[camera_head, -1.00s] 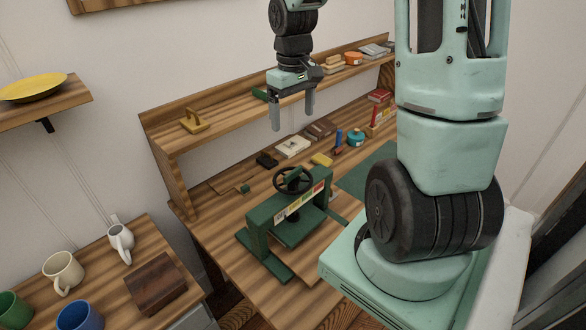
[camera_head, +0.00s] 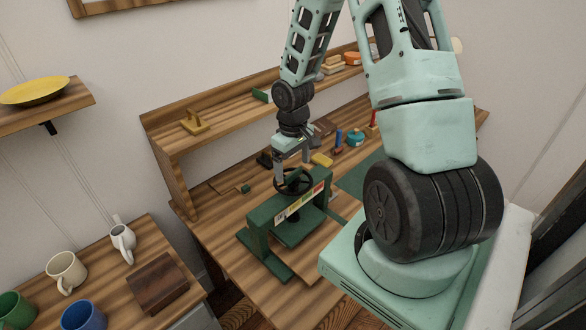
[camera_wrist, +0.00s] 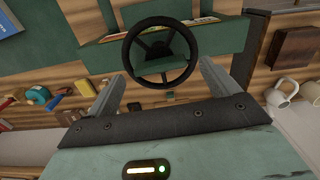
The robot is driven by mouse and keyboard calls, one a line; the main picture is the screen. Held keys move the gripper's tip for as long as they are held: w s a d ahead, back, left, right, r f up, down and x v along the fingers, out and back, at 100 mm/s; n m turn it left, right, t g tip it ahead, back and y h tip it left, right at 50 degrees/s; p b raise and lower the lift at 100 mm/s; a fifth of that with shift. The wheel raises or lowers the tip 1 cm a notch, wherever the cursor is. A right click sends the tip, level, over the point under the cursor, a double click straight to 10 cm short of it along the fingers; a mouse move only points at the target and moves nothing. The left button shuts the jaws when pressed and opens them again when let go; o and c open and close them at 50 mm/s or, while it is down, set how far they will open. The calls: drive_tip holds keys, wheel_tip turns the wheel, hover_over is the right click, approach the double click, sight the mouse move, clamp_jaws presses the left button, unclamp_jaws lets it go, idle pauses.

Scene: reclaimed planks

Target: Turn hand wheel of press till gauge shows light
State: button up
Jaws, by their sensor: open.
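The green press (camera_head: 257,228) stands on the wooden bench, with a black hand wheel (camera_head: 307,184) on top and a coloured gauge strip (camera_head: 300,203) along its upper beam. The strip has white, yellow, green and red parts; I cannot read its words or a pointer. My gripper (camera_head: 292,172) is open, pointing down just over the wheel. In the wrist view the wheel (camera_wrist: 187,71) shows between and beyond the spread fingers of my gripper (camera_wrist: 160,85). I cannot tell whether the fingers touch the rim. The gauge strip shows only partly there, behind the wheel.
A yellow block (camera_head: 321,160), a teal tape roll (camera_head: 355,138) and a blue item (camera_head: 338,139) lie behind the press. A shelf (camera_head: 225,117) runs along the back. Mugs (camera_head: 67,270) and a dark wooden box (camera_head: 157,284) stand on the left surface.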

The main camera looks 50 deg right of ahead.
sight(293, 182)
drive_tip(key=shift+f, duration=1.2)
drive_tip(key=c, duration=1)
drive_tip(key=shift+m, duration=0.3)
drive_tip(key=m+b, duration=0.1)
drive_tip(key=m, duration=0.2)
drive_tip(key=shift+m+b, duration=0.5)
drive_tip(key=shift+m, duration=1.5)
